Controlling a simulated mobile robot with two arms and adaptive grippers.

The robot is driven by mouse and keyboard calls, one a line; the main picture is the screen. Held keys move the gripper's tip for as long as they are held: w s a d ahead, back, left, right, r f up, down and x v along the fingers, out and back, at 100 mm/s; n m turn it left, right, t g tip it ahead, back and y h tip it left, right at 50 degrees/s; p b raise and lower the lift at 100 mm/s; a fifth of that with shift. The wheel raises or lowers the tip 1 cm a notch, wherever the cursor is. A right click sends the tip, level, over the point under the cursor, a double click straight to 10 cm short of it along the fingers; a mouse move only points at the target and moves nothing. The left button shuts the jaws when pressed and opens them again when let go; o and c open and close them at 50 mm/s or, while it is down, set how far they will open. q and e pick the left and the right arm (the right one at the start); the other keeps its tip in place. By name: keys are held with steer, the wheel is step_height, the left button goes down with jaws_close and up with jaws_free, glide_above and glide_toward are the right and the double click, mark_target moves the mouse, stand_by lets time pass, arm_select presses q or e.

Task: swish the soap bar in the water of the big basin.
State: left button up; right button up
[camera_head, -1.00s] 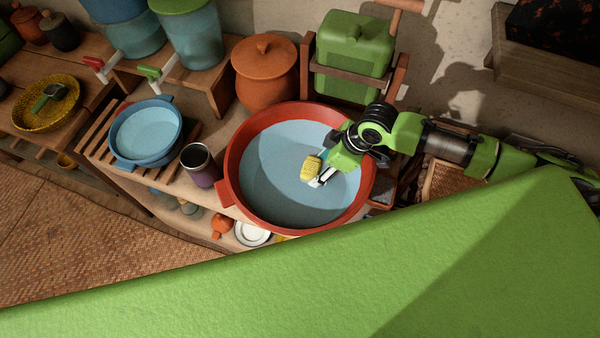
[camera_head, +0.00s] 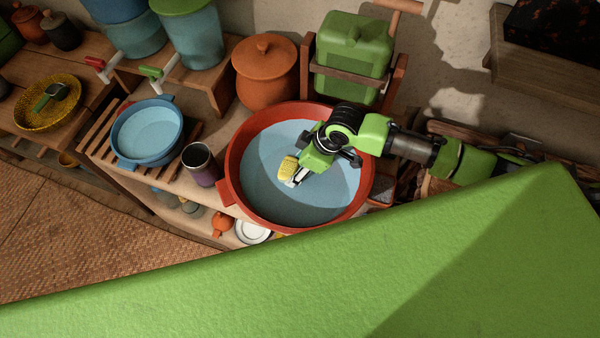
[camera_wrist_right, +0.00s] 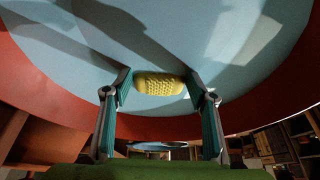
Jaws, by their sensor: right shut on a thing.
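The big red basin (camera_head: 232,180) stands on the wooden counter and holds pale blue water (camera_head: 270,195). My right gripper (camera_head: 293,174) reaches in from the right, over the middle of the basin. It is shut on the yellow soap bar (camera_head: 287,166). In the right wrist view the bumpy soap bar (camera_wrist_right: 158,84) sits between the two fingertips, with the water behind it. I cannot tell whether the bar touches the water or how deep it is. My left gripper is not in view.
A dark cup (camera_head: 199,165) stands close to the basin's left side. Left of it, a small blue basin (camera_head: 118,150) rests on a slatted rack. An orange lidded pot (camera_head: 265,75) and a green canister (camera_head: 352,55) stand behind the basin.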

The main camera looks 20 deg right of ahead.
steer(key=d+p, duration=0.1)
steer(key=d, duration=0.2)
steer(key=s+d, duration=0.1)
steer(key=d, duration=0.1)
steer(key=shift+s+d+p, duration=0.2)
steer(key=shift+d+p, duration=0.2)
steer(key=shift+w+a+p, duration=0.15)
steer(key=shift+w+a, duration=0.1)
steer(key=shift+a, duration=0.75)
steer(key=shift+w+a+p, duration=0.1)
steer(key=shift+w+a, duration=0.15)
steer(key=shift+a, duration=0.7)
steer(key=shift+w+a+p, duration=0.15)
steer(key=shift+w+a, duration=0.1)
steer(key=shift+a, duration=0.75)
steer(key=shift+d, duration=0.1)
steer(key=d, duration=0.2)
steer(key=s+d+p, duration=0.1)
steer(key=d, duration=0.2)
steer(key=shift+s+d, duration=0.25)
steer(key=shift+d, duration=0.1)
